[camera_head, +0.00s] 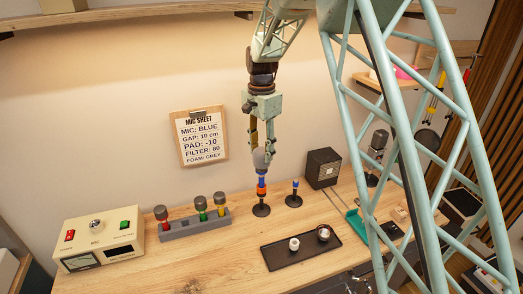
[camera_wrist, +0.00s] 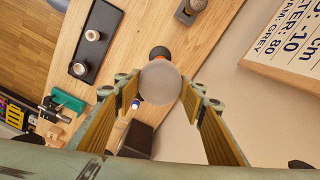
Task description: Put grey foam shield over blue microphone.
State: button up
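The grey foam shield (camera_head: 260,159) sits at the top of the microphone with a blue band (camera_head: 262,175), which stands upright on an orange-collared stand with a round black base. In the wrist view the foam (camera_wrist: 160,83) is a smooth grey ball that hides most of the microphone; part of the orange collar and dark base show behind it. My gripper (camera_head: 262,144) points down over the foam. In the wrist view its yellow-padded fingers (camera_wrist: 159,96) are either side of the ball, with narrow gaps showing. How far the foam is seated cannot be seen.
A smaller blue-topped stand (camera_head: 294,195) is close on the right. A grey rack (camera_head: 192,229) holds red, green and yellow-banded microphones. A black tray (camera_head: 278,263) holds two round pieces. A dark box (camera_head: 323,168) stands behind, and a control unit (camera_head: 99,240) at left.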

jog(key=shift+f+b, duration=0.95)
jog(key=shift+f, duration=1.1)
jog(key=shift+f, duration=0.1)
jog(key=o, duration=0.7)
jog(key=shift+r, duration=3.75)
